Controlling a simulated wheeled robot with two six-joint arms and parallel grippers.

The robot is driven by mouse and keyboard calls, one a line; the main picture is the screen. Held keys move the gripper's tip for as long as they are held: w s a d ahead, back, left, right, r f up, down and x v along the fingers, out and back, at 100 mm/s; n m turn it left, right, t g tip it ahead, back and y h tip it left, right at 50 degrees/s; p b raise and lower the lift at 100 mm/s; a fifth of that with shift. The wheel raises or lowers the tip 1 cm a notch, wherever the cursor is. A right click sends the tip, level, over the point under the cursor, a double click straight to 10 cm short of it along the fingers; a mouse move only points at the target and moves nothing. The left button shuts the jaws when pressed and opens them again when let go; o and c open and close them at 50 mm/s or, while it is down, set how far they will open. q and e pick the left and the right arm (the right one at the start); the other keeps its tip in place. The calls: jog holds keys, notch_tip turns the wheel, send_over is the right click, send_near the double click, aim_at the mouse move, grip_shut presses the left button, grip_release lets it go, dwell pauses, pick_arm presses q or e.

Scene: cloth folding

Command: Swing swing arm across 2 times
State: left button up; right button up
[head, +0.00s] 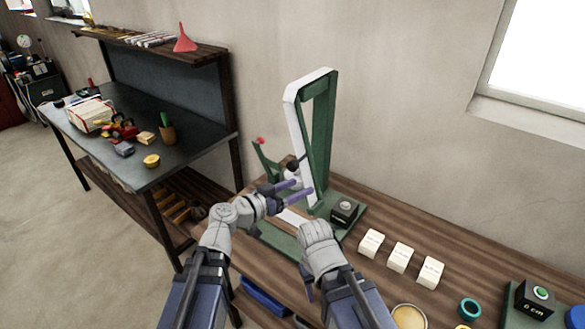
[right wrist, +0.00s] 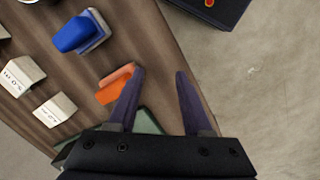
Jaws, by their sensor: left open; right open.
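A tall green frame with a white edge (head: 318,130) stands on a green base (head: 283,243) on the wooden bench; I cannot tell which part is the swing arm. A dark round knob (head: 293,165) shows low beside the frame, by a small green post with a red tip (head: 260,153). My left gripper (head: 303,187) is open, its purple fingers close to the foot of the frame; I cannot tell whether they touch it. My right gripper (head: 308,290) is lower, over the bench's near edge. In the right wrist view it (right wrist: 160,74) is open and empty.
An orange object (right wrist: 116,85) and a blue one (right wrist: 80,32) show in the right wrist view. A cluttered workbench (head: 190,128) stands left.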

aim_at(298, 160)
pick_arm(q)
jog(key=w+a+t, duration=0.1)
jog(key=a+r+n+t, duration=0.1)
jog(key=a, duration=0.1)
jog(key=w+a+r+t, duration=0.1)
jog(key=shift+w+a+r+y, duration=0.2)
jog(key=shift+w+y, duration=0.15)
jog(key=shift+y, duration=0.05)
jog(key=shift+x, duration=3.9)
grip_shut()
